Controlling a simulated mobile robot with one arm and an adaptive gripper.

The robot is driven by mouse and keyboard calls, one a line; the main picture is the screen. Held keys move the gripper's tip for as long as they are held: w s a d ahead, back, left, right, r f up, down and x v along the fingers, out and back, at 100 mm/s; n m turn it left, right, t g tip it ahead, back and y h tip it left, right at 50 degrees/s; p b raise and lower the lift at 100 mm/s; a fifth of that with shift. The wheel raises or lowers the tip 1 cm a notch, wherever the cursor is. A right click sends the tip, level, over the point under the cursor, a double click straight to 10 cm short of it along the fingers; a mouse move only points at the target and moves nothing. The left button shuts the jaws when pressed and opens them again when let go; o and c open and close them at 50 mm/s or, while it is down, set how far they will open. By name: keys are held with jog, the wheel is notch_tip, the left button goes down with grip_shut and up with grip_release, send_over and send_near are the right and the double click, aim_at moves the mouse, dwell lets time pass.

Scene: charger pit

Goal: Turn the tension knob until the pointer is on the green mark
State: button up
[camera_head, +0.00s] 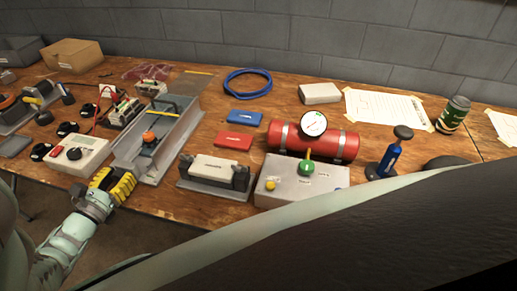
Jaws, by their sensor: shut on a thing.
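My gripper (122,182), yellow and black at the end of my arm, is at the lower left, over the table's front edge. It is shut at the near end of a long grey metal channel (176,143). What it grips there, apparently the tension knob, is hidden behind the fingers. An orange knob-like part (149,137) stands inside the channel, apart from the gripper. I cannot make out a pointer or a green mark on the channel.
A white meter (78,155) stands close left of the gripper. A black and white block (214,172), a grey box (300,188) with a green knob (306,168), and a red cylinder (332,147) with a gauge stand to the right. Blue and red boxes lie behind.

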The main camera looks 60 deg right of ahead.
jog(key=shift+m, duration=0.3)
jog(key=shift+s+d+f+m, duration=0.1)
jog(key=shift+s+d+m, duration=0.05)
jog(key=shift+m, duration=0.85)
jog(key=shift+m+b, duration=0.9)
jog(key=shift+m, duration=0.9)
jog(key=o, duration=1.2)
